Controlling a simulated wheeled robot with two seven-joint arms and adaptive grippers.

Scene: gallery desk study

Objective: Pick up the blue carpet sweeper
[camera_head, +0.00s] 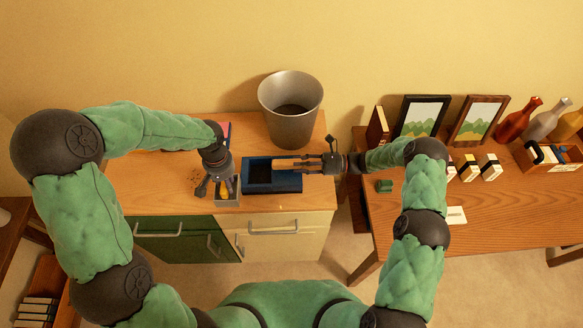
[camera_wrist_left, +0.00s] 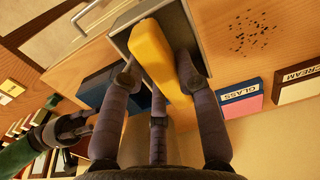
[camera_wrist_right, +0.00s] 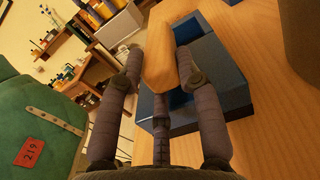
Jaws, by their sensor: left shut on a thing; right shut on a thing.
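A blue box-like body with a dark recess (camera_head: 258,190), which looks like the blue carpet sweeper, sits on the wooden cabinet top. It also shows in the right wrist view (camera_wrist_right: 228,78). My right gripper (camera_head: 325,163) is shut on a tan bar (camera_wrist_right: 158,62) that reaches over the blue body. I cannot tell whether the bar is fixed to it. My left gripper (camera_head: 217,187) is shut on a yellow bar (camera_wrist_left: 160,62), which sits in a grey open box (camera_wrist_left: 199,50) left of the blue body. The fingers hide part of both bars.
A metal bin (camera_head: 290,118) stands behind the blue body. Dark crumbs (camera_wrist_left: 248,32) and a pink-and-blue box labelled GLASS (camera_wrist_left: 240,98) lie near the grey box. A second table (camera_head: 510,215) at right holds picture frames, bottles and small boxes; a gap separates it from the cabinet.

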